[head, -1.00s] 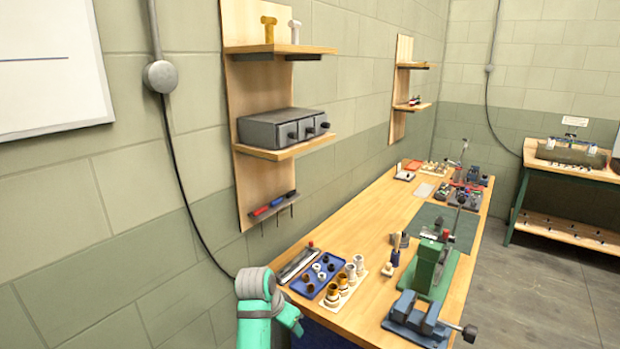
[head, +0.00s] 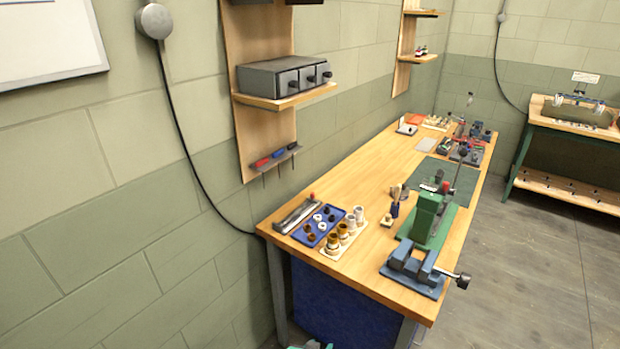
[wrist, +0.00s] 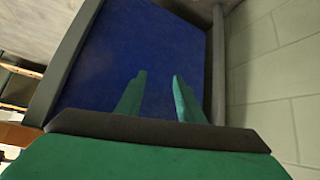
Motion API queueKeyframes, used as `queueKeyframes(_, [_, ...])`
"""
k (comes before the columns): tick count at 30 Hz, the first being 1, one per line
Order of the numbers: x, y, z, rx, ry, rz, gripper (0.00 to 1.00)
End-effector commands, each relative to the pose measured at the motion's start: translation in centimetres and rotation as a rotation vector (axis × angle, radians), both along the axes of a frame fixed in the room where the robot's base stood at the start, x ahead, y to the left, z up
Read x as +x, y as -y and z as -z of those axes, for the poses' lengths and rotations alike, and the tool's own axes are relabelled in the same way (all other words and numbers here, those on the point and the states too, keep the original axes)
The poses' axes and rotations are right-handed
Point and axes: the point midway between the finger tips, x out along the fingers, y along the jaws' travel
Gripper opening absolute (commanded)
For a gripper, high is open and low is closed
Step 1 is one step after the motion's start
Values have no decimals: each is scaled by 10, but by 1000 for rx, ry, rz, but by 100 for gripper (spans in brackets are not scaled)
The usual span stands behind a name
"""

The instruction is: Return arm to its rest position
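My gripper (wrist: 158,98) shows in the wrist view as two green fingers with a clear gap between them. It is open, and nothing is seen between the fingers. Behind the fingers is the blue panel under the workbench (wrist: 130,50). In the head view only a small teal piece of my arm (head: 308,346) shows at the bottom edge, low in front of the bench's near end. The fingers are out of the head view.
The wooden workbench (head: 375,200) holds a blue tray of small parts (head: 322,226), a green press (head: 425,215) and a blue vise (head: 412,270). A wall shelf holds a grey drawer box (head: 283,78). Open floor (head: 500,290) lies to the right.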

Motion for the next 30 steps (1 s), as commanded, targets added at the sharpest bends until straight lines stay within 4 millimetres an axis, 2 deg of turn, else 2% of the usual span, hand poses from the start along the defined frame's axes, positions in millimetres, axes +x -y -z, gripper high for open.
queueKeyframes(1, [-18, 4, 11, -8, 10, -20, 34])
queueKeyframes(6, [-65, 7, 28, -26, 67, -93, 34])
queueKeyframes(15, [-155, 5, 32, -39, 175, -204, 34])
queueKeyframes(23, [-235, -5, 10, -34, 274, -272, 34])
queueKeyframes(30, [-304, -16, -31, -23, 370, -306, 34])
